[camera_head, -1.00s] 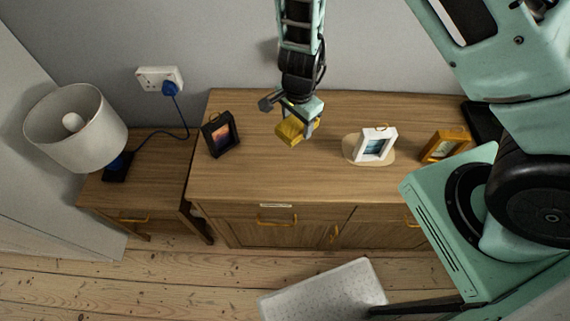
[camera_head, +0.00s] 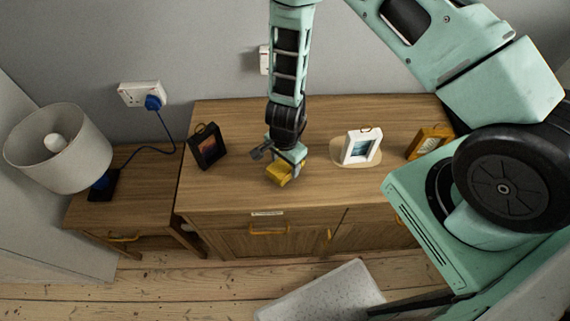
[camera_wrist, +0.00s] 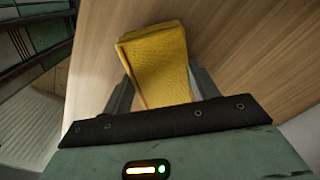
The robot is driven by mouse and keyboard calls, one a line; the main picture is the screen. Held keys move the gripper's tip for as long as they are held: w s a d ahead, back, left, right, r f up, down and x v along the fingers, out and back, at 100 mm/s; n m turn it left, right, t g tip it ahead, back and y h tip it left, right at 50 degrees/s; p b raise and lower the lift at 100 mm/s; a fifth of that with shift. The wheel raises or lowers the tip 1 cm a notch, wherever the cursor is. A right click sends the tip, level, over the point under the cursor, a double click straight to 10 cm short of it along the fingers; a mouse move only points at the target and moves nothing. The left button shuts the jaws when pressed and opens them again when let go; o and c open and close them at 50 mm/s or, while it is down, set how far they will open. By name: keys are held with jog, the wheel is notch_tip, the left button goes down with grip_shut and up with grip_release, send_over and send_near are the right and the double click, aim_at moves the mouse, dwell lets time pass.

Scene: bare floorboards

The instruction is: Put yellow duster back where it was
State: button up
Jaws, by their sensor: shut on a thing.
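The yellow duster (camera_head: 281,174) is a folded yellow block between the fingers of my gripper (camera_head: 285,168). It is low over the front middle of the wooden cabinet top (camera_head: 235,195), between the black frame and the white frame. In the wrist view the duster (camera_wrist: 157,65) stands out past the fingers, with the wood surface behind it. My gripper (camera_wrist: 160,88) is shut on it. I cannot tell whether the duster touches the cabinet top.
A black picture frame (camera_head: 207,147) stands to the left. A white frame (camera_head: 361,146) on a pale round mat (camera_head: 340,157) and an orange frame (camera_head: 428,143) stand to the right. A lamp (camera_head: 58,148) is on a side table (camera_head: 130,201). A grey-white slab (camera_head: 325,293) lies below, in front of the cabinet.

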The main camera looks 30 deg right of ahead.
jog(key=shift+f, duration=0.65)
jog(key=o, duration=0.9)
